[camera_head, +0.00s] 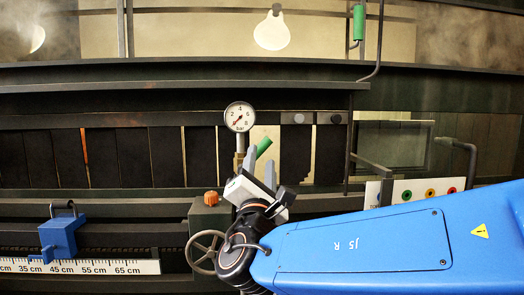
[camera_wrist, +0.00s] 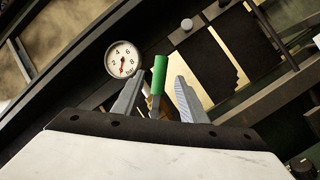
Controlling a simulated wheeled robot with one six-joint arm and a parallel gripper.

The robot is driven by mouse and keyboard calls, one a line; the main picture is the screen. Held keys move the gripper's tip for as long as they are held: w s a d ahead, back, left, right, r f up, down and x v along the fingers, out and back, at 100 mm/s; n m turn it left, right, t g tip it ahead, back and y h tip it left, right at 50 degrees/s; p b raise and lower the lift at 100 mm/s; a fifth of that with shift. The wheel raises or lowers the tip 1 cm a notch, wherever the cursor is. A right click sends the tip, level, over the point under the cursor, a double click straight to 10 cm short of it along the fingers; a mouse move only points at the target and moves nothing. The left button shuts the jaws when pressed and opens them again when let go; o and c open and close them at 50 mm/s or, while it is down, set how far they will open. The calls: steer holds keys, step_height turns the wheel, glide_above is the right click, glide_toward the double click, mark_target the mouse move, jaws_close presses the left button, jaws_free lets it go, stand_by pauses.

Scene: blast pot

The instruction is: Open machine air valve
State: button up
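The green valve handle (camera_head: 264,146) sticks up at a tilt to the right, just below and right of the round pressure gauge (camera_head: 239,117). I take it to be the air valve's lever. In the wrist view the handle (camera_wrist: 159,75) stands between the two grey fingers of my gripper (camera_wrist: 159,80), with a gap on each side. A brass-coloured part shows below the handle, between the fingers. My gripper (camera_head: 260,158) is open and hides the handle's lower end in the head view. The gauge also shows in the wrist view (camera_wrist: 122,59), its needle pointing low.
A handwheel (camera_head: 205,251) and an orange knob (camera_head: 211,198) are left of my gripper. A blue clamp (camera_head: 60,236) sits on a ruler at far left. A panel with coloured buttons (camera_head: 430,192) stands right, above my arm. Another green handle (camera_head: 358,22) hangs at the top.

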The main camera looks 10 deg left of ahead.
steer(key=a+v, duration=0.1)
steer(key=v, duration=0.6)
steer(key=shift+d, duration=0.5)
